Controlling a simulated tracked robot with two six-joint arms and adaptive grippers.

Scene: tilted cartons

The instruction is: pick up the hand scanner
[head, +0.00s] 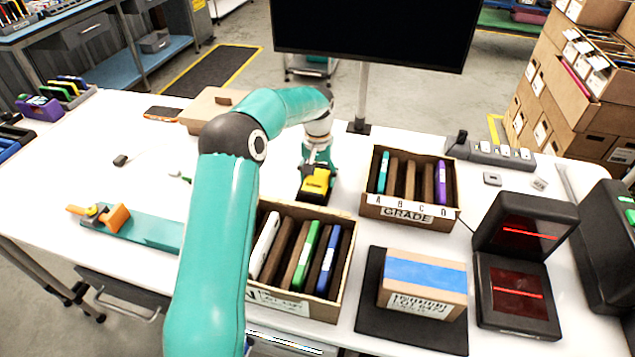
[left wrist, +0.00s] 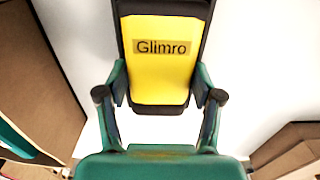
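The hand scanner, a yellow and black device (head: 316,183), is on the white table behind the front carton, below my left gripper (head: 318,164). In the left wrist view the scanner (left wrist: 160,60) shows its yellow face with the label "Glimro". My left gripper's two fingers (left wrist: 160,85) lie against both sides of its near end, shut on it. Whether the scanner touches the table cannot be told. My left arm hides part of the table in the head view. My right gripper is not in view.
A front carton (head: 345,265) and a "GRADE" carton (head: 448,219) hold upright slabs. A blue-taped box (head: 425,272) sits on a black mat (head: 375,318). A black two-panel device (head: 515,295) stands at right. A monitor pole (head: 362,90) rises behind. The table's left middle is fairly clear.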

